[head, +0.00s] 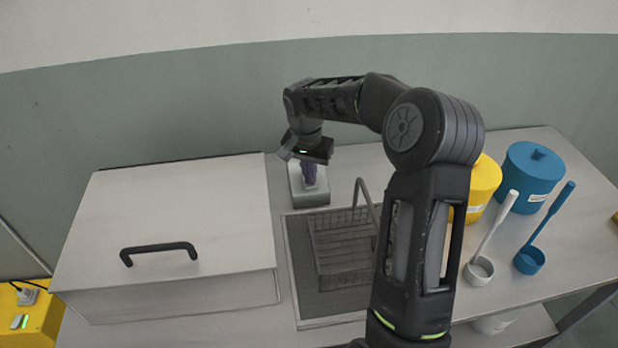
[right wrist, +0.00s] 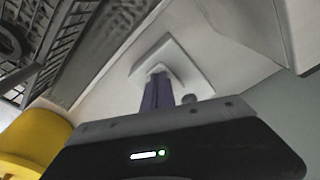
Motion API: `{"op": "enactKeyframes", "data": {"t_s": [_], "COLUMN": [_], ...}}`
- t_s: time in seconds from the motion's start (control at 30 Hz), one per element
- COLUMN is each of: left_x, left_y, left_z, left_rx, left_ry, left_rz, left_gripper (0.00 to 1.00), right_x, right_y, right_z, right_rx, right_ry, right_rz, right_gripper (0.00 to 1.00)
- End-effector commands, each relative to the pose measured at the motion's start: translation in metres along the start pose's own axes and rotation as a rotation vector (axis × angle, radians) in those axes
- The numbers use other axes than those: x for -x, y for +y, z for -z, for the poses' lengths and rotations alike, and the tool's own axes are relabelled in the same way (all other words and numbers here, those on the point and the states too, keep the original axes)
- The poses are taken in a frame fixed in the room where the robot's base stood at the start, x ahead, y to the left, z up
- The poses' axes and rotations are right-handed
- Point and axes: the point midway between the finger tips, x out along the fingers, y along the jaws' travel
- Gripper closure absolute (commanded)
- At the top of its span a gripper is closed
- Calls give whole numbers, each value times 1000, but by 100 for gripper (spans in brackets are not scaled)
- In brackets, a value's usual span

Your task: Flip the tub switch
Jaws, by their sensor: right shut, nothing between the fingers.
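The light grey switch box (head: 322,197) stands at the back edge of the sunken tub (head: 302,265), right of the large lidded box. In the right wrist view its pale square plate (right wrist: 192,72) lies just past my fingers. My right gripper (head: 310,182) points down over the switch box, its purple fingers shut with nothing between them. In the right wrist view the fingertips (right wrist: 158,74) overlap the middle of the plate. The switch lever is hidden behind the fingers, so I cannot tell its position or whether I touch it. My left gripper is out of view.
A wire basket (head: 340,245) sits in the tub. The lidded steel box (head: 170,225) with a black handle is on the left. Yellow (head: 484,180) and blue (head: 533,175) canisters and white (head: 480,268) and blue (head: 530,260) ladles stand on the right.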

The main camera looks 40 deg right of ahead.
Motion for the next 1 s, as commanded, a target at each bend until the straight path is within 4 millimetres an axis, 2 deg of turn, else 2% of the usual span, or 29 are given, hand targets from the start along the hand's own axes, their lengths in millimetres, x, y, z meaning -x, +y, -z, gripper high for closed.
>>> {"op": "enactKeyframes", "data": {"t_s": [0.8,1.0], "left_x": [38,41], "left_y": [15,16], "left_z": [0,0], "left_rx": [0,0], "left_ry": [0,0], "left_rz": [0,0], "left_gripper": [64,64], "right_x": [65,70], "right_y": [0,0], "right_z": [10,10], "right_rx": [0,0], "right_ry": [1,0], "right_rz": [1,0], "right_gripper": [100,100]}}
